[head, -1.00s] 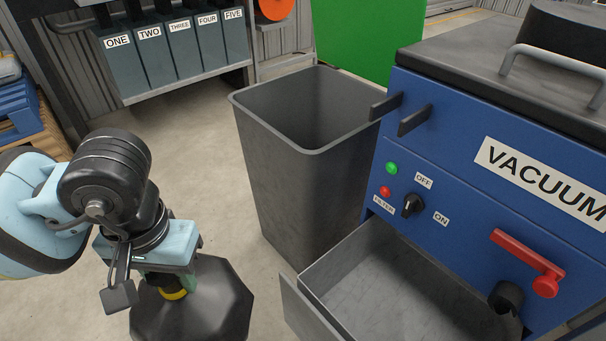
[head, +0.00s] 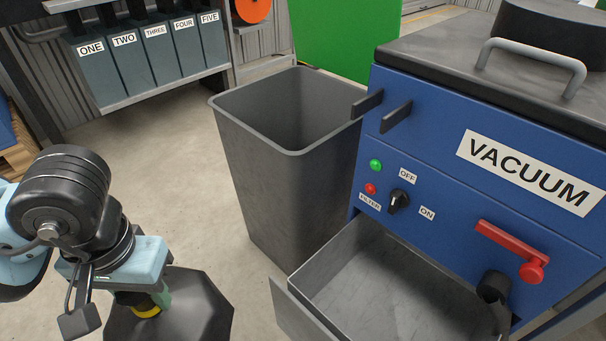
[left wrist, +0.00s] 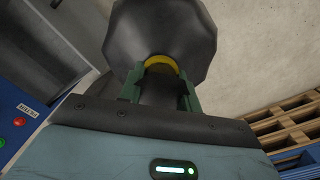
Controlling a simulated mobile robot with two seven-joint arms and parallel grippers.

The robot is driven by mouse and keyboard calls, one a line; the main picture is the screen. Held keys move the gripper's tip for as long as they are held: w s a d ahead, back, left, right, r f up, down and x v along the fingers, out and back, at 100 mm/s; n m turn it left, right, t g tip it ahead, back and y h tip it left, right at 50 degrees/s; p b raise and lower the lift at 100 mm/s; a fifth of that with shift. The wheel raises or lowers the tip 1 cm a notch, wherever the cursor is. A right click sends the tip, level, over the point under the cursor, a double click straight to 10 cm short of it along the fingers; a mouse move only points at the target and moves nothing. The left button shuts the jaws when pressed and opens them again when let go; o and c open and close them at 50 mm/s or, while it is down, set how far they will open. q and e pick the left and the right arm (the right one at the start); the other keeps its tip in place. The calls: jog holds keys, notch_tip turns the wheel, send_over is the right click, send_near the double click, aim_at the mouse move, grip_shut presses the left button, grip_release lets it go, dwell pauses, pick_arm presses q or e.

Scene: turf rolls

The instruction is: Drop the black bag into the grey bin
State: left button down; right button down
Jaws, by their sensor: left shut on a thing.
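The black bag (head: 178,312) hangs from my left gripper (head: 148,304) at the lower left of the head view. A yellow band shows around its neck, between the green fingers. In the left wrist view the bag (left wrist: 165,30) and the gripper (left wrist: 160,88) show close up, with the fingers shut on the neck. The grey bin (head: 285,185) stands upright on the floor, right of and beyond the bag. Its top is open, and the inside that shows looks empty. The bag is outside the bin, apart from it in the picture. My right gripper is not in view.
The blue vacuum unit (head: 440,185) stands right of the bin, with an open, empty drawer (head: 390,300) jutting out in front of it. Numbered grey boxes (head: 150,60) hang at the back left. Wooden pallets (left wrist: 290,125) lie on the floor. Clear floor lies left of the bin.

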pick_arm(q)
jog(key=shift+r, duration=0.15)
jog(key=shift+r+p, duration=0.6)
jog(key=shift+r, duration=0.45)
jog(key=shift+a, duration=0.1)
